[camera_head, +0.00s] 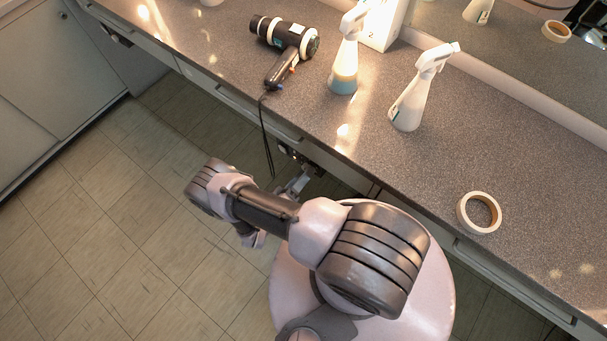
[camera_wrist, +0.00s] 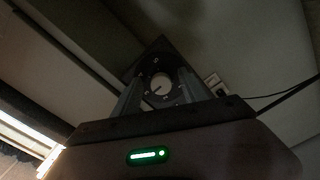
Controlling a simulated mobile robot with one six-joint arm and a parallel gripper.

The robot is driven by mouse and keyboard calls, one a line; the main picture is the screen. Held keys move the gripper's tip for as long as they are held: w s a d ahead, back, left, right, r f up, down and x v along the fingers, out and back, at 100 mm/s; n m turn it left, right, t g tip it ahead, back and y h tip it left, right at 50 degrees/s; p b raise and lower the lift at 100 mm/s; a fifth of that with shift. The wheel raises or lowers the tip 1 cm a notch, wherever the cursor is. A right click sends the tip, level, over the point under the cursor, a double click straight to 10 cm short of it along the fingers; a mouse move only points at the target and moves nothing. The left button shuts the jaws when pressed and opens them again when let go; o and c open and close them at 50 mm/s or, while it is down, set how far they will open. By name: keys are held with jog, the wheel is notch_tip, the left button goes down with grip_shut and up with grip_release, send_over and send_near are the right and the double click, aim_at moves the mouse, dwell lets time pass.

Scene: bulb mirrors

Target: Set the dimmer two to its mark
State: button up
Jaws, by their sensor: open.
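A round pale dimmer knob (camera_wrist: 161,84) sits on a dark plate with small white marks around it, in the middle of the wrist view. A dark line shows on the knob; the marks are too small to read. My gripper (camera_wrist: 160,92) is open, with one finger on each side of the knob. I cannot tell whether the fingers touch it. In the head view my gripper (camera_head: 297,182) is at the dark dimmer panel (camera_head: 288,152) under the counter's front edge, partly hidden by my arm. I cannot read which number this dimmer has.
Another dark panel (camera_head: 116,34) is under the counter at the upper left. A light socket (camera_wrist: 213,85) with a dark cable is right of the knob. The counter (camera_head: 430,165) holds a hair dryer (camera_head: 288,45), spray bottles (camera_head: 418,92) and a tape roll (camera_head: 479,212).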

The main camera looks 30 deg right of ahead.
jog(key=p+v, duration=0.1)
jog(key=v, duration=1.6)
jog(key=shift+a, duration=0.2)
jog(key=shift+r, duration=0.1)
jog(key=w+a+r+m+g+y, duration=0.1)
jog(key=w+a+r+g, duration=0.15)
jog(key=r, duration=0.35)
jog(key=w+a+r+m+g+y, duration=0.1)
jog(key=w+a+r+g, duration=0.15)
jog(key=r+g, duration=0.2)
notch_tip(320, 180, up, 20)
jog(key=w+d+m+g+y, duration=0.1)
jog(key=w+d+g+y, duration=0.1)
jog(key=y, duration=0.6)
jog(key=s+d+r+t+y, duration=0.2)
jog(key=s+r+t+y, duration=0.2)
jog(key=r, duration=0.6)
jog(key=s+d+r+t+y, duration=0.3)
jog(key=s+r, duration=0.4)
jog(key=r, duration=0.3)
jog(key=shift+s+r+n+t+y, duration=0.35)
jog(key=shift+t+y, duration=0.45)
jog(key=shift+y, duration=0.2)
